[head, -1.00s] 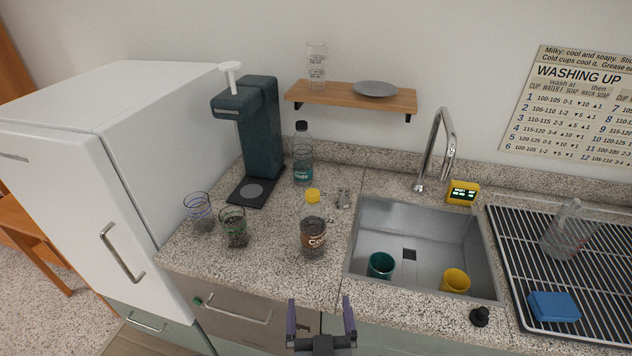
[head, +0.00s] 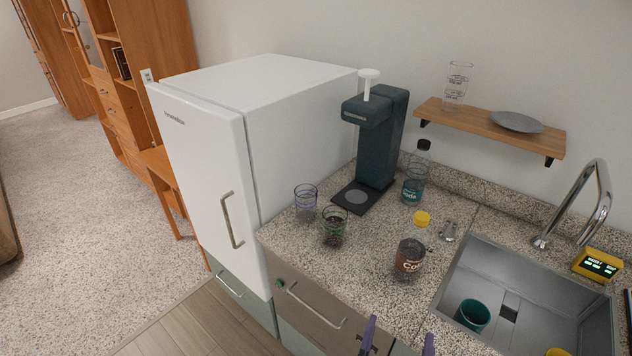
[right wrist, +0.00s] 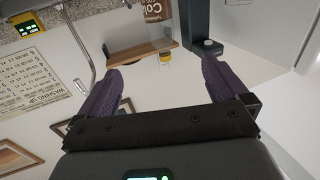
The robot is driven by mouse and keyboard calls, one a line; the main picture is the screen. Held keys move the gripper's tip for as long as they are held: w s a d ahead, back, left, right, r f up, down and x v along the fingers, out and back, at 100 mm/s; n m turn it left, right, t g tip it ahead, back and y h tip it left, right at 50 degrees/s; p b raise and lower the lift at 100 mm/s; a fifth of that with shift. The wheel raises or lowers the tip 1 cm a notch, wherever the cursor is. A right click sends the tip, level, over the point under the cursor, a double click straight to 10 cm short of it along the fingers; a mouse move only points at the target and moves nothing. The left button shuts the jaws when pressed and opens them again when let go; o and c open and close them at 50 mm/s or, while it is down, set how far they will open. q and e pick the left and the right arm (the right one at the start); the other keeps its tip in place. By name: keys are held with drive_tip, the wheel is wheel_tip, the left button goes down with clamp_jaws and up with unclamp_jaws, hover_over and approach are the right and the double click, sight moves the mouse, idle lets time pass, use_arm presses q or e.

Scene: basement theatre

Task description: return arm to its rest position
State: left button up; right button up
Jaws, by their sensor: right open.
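My right gripper (head: 398,341) shows only by its two purple fingertips at the bottom edge of the head view, in front of the counter. The fingers are apart with nothing between them. In the right wrist view the gripper (right wrist: 160,82) is open and empty, and the room appears upside down. The cola bottle (head: 410,256) with a yellow cap stands on the counter beyond the fingertips, apart from them. It also shows in the right wrist view (right wrist: 158,25). The rest of the right arm is hidden below the head view's frame. My left gripper is not in view.
Two glasses (head: 306,199) (head: 335,228), a soda maker (head: 378,140) and a teal-labelled bottle (head: 413,182) stand on the counter. The sink (head: 487,263) holds a teal cup (head: 472,315). A white fridge (head: 205,170) stands left. Open floor (head: 75,200) lies further left.

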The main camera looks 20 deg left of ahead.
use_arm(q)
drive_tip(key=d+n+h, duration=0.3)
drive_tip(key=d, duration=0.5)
use_arm(e)
drive_tip(key=s+d+f+g+y, duration=0.2)
drive_tip(key=s+d+f+g, duration=0.45)
drive_tip(key=d+f, duration=0.4)
drive_tip(key=s+d+f+n+g+h, duration=0.1)
drive_tip(key=s+d+f+g, duration=0.35)
drive_tip(key=s, duration=0.25)
drive_tip(key=s+d+f+g+h, duration=0.2)
drive_tip(key=s+d+f+g, duration=0.1)
drive_tip(key=s+d, duration=0.25)
use_arm(q)
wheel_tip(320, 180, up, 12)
drive_tip(key=p, duration=1.2)
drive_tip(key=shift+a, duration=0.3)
use_arm(e)
drive_tip(key=w+v, duration=0.1)
drive_tip(key=v, duration=1)
drive_tip(key=shift+d+r, duration=0.35)
drive_tip(key=shift+r, duration=0.3)
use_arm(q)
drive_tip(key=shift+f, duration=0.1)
